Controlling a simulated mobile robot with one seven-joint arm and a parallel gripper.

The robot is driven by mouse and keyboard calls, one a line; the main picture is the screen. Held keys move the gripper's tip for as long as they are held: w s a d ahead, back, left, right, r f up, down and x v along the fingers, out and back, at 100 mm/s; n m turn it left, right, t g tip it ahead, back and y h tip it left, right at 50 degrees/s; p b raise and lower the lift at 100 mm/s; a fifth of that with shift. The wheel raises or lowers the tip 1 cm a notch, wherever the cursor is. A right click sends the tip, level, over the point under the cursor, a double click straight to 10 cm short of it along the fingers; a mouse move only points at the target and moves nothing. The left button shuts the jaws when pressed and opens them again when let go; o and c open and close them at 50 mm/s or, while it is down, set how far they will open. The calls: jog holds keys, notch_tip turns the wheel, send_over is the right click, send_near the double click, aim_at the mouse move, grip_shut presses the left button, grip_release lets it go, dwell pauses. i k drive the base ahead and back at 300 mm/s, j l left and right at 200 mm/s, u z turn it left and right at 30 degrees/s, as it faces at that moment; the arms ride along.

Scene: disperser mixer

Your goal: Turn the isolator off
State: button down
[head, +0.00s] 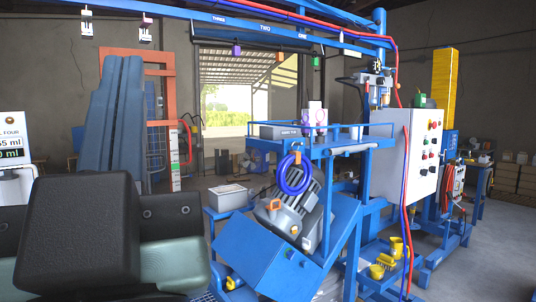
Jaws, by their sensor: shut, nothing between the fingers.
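My gripper (122,62) fills the left foreground. Its dark body is close to the camera, and its blue-grey fingers point up and away, shut together and empty. A white control cabinet (398,183) stands at the right on a blue frame, well apart from my gripper. Its right-hand face carries several small red, green and dark controls (431,143), seen at a steep angle. They are too small to tell which one is the isolator or how it is set.
A blue mixer stand (292,252) with a tilted grey motor (299,213) stands between my gripper and the cabinet. Yellow fittings (382,265) sit low in front of the cabinet. Red and blue hoses (404,222) hang beside it. Grey floor (500,262) is clear at the right.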

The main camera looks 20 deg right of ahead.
aim_at(424, 172)
jog(key=i+l+z, duration=0.15)
jog(key=z, duration=0.3)
jog(key=i+l+z, duration=0.2)
jog(key=z, duration=0.25)
jog(key=i+l+z, duration=0.25)
jog(key=z, duration=0.2)
jog(key=i+l, duration=0.1)
jog(key=i, duration=0.3)
jog(key=i+l+z, duration=0.1)
jog(key=i, duration=0.3)
